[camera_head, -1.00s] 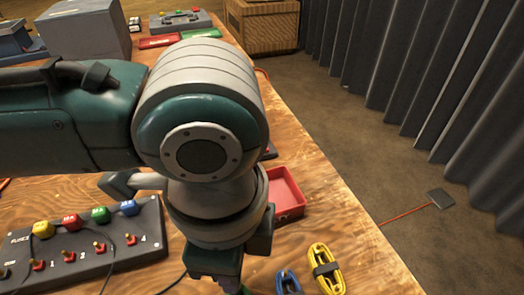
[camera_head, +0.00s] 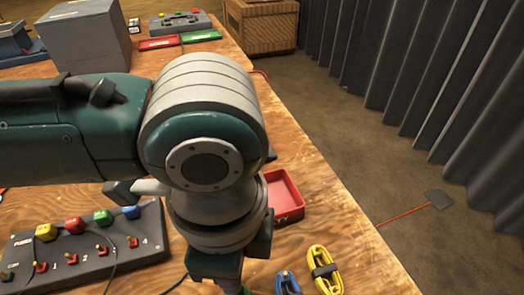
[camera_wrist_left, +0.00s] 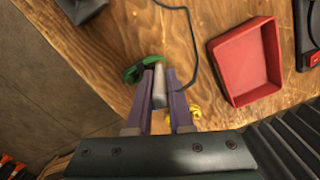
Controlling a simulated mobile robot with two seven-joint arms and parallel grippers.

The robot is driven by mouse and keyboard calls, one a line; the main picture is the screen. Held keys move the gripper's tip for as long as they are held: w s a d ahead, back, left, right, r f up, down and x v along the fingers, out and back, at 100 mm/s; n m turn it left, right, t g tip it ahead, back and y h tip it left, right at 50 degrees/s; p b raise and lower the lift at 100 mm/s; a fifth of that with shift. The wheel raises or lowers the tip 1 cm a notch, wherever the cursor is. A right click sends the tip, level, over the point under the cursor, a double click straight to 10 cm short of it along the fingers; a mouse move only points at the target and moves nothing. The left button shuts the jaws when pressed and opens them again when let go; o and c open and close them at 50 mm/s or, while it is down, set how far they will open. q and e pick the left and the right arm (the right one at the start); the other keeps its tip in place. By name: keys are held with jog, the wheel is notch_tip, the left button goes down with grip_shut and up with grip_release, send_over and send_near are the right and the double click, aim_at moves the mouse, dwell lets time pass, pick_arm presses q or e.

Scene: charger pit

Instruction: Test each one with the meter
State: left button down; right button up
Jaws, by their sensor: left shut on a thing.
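My left gripper (camera_wrist_left: 158,100) is shut on a grey cylindrical probe (camera_wrist_left: 159,86) above the wooden table. A dark cord (camera_wrist_left: 188,40) near the probe runs up out of the left wrist view. A green coiled lead (camera_wrist_left: 133,73) lies close by the probe tip; I cannot tell if they touch. A yellow coiled lead (camera_wrist_left: 196,111) is partly hidden by the fingers. In the head view, the yellow lead (camera_head: 324,268) and a blue coiled lead (camera_head: 287,284) lie right of my left gripper, whose fingertips are out of frame. I cannot identify the meter surely. My right gripper is not in view.
A red tray (camera_head: 284,197) sits near the table's right edge. A grey panel (camera_head: 90,265) with coloured buttons and red switches is at the left. Grey box (camera_head: 88,35), red and green trays, and another panel (camera_head: 180,22) stand farther back. My left arm hides the middle.

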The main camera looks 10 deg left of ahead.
pick_arm(q)
jog(key=shift+f, duration=0.25)
dwell(0.5)
jog(key=shift+c, duration=2.1)
grip_release()
notch_tip(320, 180, up, 8)
jog(key=p, duration=0.9)
jog(key=shift+f, duration=0.2)
